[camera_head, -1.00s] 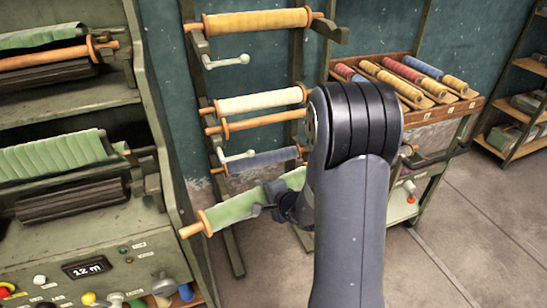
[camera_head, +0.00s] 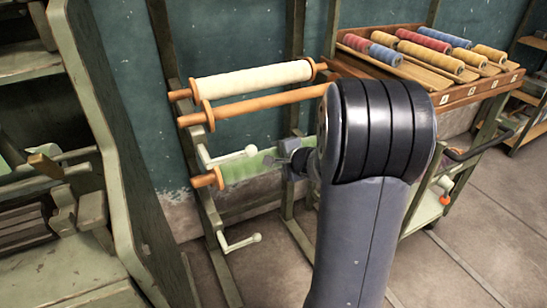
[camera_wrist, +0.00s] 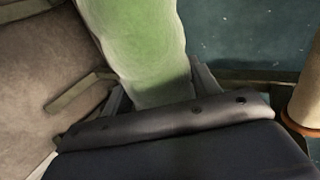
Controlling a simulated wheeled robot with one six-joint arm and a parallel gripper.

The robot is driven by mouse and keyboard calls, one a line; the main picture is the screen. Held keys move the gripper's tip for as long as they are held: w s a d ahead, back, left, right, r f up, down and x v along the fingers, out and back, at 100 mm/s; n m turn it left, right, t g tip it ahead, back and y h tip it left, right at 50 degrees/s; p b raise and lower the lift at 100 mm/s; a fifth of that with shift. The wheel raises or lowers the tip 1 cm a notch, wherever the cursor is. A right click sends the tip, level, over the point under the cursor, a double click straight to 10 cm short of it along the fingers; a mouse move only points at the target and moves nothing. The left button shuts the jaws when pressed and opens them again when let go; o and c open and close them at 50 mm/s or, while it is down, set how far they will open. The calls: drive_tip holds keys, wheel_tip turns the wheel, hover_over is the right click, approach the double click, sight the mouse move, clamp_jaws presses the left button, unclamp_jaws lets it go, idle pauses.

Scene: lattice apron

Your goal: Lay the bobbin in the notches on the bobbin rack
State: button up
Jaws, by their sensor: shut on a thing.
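The green bobbin (camera_head: 245,168), with an orange wooden end, lies nearly level at the rack in the head view. My gripper (camera_head: 292,160) is shut on it near its right part, and my arm hides its right end. In the wrist view the green roll (camera_wrist: 145,45) runs up from between the jaws. The bobbin rack (camera_head: 206,206) has dark green posts. The bobbin's left end is by the left post, below a cream roll and a bare wooden bar. I cannot tell whether it touches any notches.
A cream roll (camera_head: 255,80) and a wooden bar (camera_head: 265,104) cross the rack above. Pale crank handles (camera_head: 232,155) stick out nearby. A trolley (camera_head: 455,95) with several small spools stands right. A green machine (camera_head: 110,150) is close at left. Open floor lies at right.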

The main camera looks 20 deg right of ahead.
drive_tip(key=shift+w+d+f, duration=0.1)
drive_tip(key=shift+w+f, duration=0.1)
drive_tip(key=shift+f, duration=0.05)
wheel_tip(320, 180, down, 7)
drive_tip(key=b, duration=0.5)
drive_tip(key=shift+f, duration=0.1)
drive_tip(key=shift+s+b, duration=0.1)
drive_tip(key=shift+b, duration=0.4)
idle(0.6)
drive_tip(key=shift+f+b, duration=1.9)
drive_tip(key=shift+b, duration=0.95)
idle(0.4)
drive_tip(key=o, duration=1.4)
drive_tip(key=shift+f, duration=0.1)
